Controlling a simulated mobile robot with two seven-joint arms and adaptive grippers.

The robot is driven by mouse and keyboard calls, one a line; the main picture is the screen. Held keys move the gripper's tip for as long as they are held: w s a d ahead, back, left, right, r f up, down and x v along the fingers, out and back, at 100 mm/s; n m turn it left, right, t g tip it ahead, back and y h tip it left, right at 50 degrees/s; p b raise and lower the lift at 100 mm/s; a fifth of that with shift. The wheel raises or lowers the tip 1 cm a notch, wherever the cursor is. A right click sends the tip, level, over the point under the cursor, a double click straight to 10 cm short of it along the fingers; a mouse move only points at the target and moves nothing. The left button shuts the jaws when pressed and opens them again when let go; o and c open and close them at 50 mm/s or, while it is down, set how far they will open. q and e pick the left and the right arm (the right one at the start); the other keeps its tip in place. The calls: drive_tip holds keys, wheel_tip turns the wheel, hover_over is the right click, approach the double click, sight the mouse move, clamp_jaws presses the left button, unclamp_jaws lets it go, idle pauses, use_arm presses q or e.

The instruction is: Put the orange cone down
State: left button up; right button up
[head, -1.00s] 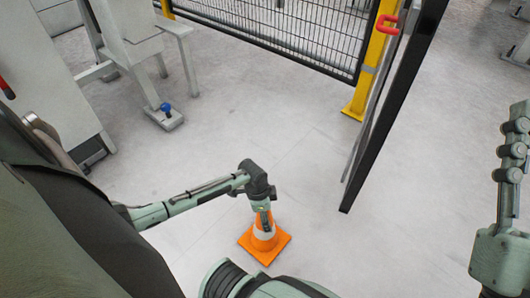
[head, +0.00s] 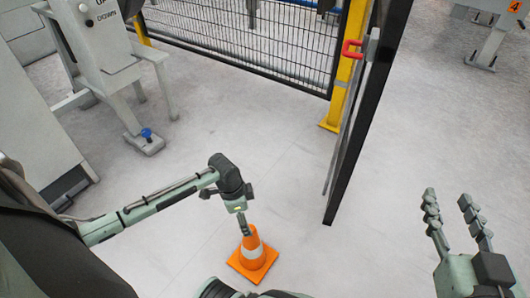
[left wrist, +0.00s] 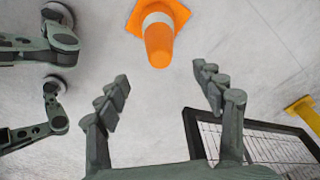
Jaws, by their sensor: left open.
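The orange cone (head: 252,252) with a white band stands upright on its square orange base on the grey floor, low in the middle of the head view. It also shows in the left wrist view (left wrist: 159,43), past the fingertips. My left gripper (head: 242,220) is just above the cone's tip in the head view. In the left wrist view my left gripper (left wrist: 162,85) has its fingers spread, with nothing between them and the cone apart from them. My right gripper (head: 447,200) has its two fingers apart and empty at the lower right.
A black-framed gate (head: 365,110) with a red handle (head: 352,48) stands open right of the cone. A yellow post (head: 343,75) and black mesh fence (head: 250,38) are behind. A grey machine (head: 105,55) stands at the left. The floor around the cone is clear.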

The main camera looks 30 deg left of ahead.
use_arm(q)
drive_tip(key=w+d+r+n+t+h, duration=0.1)
drive_tip(key=d+r+t, duration=0.2)
drive_tip(key=d+r, duration=0.35)
drive_tip(key=w+d+r+n+t+h, duration=0.1)
drive_tip(key=d+r+t+h, duration=0.2)
drive_tip(key=d, duration=0.6)
wheel_tip(320, 180, up, 25)
drive_tip(key=d+n+t, duration=0.1)
drive_tip(key=n+t, duration=0.3)
drive_tip(key=t, duration=0.4)
drive_tip(key=shift+s+d+r+t+y, duration=0.2)
drive_tip(key=shift+s+d+t+y, duration=0.1)
drive_tip(key=shift+y, duration=0.1)
